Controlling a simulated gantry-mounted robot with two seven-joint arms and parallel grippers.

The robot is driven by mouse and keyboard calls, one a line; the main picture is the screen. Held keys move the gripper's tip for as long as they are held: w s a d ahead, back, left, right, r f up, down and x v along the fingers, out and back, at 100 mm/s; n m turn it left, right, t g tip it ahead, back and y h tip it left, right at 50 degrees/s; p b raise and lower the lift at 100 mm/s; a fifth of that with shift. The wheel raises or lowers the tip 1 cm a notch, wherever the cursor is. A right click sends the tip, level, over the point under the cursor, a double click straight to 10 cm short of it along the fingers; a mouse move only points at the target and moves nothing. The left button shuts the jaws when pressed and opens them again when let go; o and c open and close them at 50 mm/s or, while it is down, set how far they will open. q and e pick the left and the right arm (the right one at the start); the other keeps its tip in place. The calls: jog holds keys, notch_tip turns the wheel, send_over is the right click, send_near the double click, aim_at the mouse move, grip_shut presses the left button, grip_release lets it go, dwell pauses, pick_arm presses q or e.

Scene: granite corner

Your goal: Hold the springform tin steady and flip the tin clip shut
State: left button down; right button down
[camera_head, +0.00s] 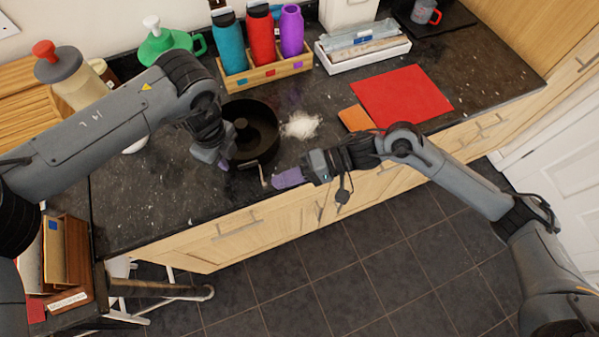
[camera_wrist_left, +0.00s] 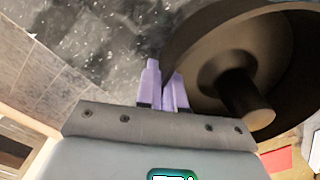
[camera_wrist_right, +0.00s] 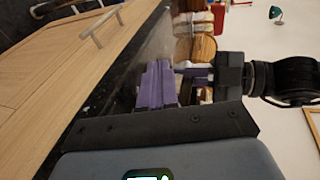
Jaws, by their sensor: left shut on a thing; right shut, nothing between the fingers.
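The dark springform tin (camera_head: 268,118) stands on the granite worktop near its front edge, with a central tube inside. The tin clip (camera_head: 262,176) juts out from the tin's front wall towards the worktop edge. My left gripper (camera_head: 224,164) is shut on the tin's left wall. In the left wrist view, its purple fingers (camera_wrist_left: 164,88) pinch the wall, and the tin (camera_wrist_left: 195,50) fills the upper right. My right gripper (camera_head: 276,181) is shut and empty, just right of the clip. The right wrist view shows its closed fingers (camera_wrist_right: 157,85); the clip cannot be made out there.
A white powder heap (camera_head: 301,125) lies right of the tin. A wooden rack (camera_head: 265,75) with bottles stands behind. A red mat (camera_head: 403,95) and an orange block (camera_head: 356,118) lie to the right. The worktop's front edge runs close below both grippers.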

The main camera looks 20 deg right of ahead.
jog(key=shift+a, duration=0.4)
jog(key=shift+s+a+t, duration=0.1)
jog(key=shift+t, duration=0.2)
